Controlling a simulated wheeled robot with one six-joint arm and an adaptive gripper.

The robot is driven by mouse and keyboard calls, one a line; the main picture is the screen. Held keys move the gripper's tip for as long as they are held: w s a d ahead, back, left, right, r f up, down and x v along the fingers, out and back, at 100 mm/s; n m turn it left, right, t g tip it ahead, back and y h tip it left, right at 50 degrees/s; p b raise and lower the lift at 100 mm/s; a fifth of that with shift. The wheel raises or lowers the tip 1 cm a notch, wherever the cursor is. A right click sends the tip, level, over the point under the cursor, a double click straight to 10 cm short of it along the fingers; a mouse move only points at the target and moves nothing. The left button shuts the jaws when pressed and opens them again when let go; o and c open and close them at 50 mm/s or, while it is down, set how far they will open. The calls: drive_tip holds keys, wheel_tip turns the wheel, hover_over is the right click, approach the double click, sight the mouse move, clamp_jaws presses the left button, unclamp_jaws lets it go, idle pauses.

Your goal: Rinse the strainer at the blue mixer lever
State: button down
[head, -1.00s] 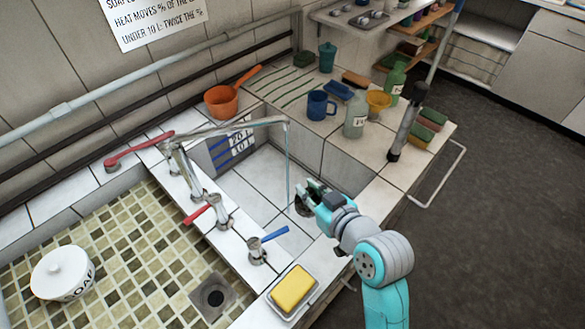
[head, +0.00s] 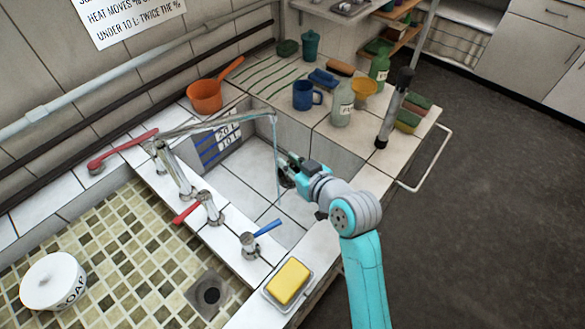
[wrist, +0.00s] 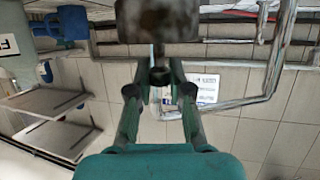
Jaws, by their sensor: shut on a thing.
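My gripper (head: 290,168) is shut on the small dark strainer (head: 287,181) and holds it over the tiled basin (head: 247,165). In the wrist view the strainer (wrist: 158,20) is a rusty brown piece beyond the fingertips (wrist: 160,78), cut off by the top edge. A thin water stream (head: 277,150) falls from the long metal spout (head: 215,126) close to the strainer's left side; I cannot tell whether it touches it. The blue mixer lever (head: 267,228) sits on the front end of the divider ledge, its handle pointing right.
A red lever (head: 187,213) stands beside the blue one. A yellow sponge in a dish (head: 288,281) lies on the front rim. An orange dipper (head: 205,96), blue mug (head: 303,95) and bottles (head: 342,103) stand on the counter. A soap pot (head: 54,282) is at left.

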drive_tip(key=w+a+f, duration=0.1)
drive_tip(key=w, duration=0.6)
drive_tip(key=shift+w+f, duration=0.25)
idle(0.8)
drive_tip(key=shift+w+d, duration=0.1)
drive_tip(key=shift+d, duration=0.4)
drive_tip(key=shift+a, duration=0.2)
drive_tip(key=shift+a, duration=0.4)
drive_tip(key=shift+d, duration=0.2)
drive_tip(key=shift+d, duration=0.4)
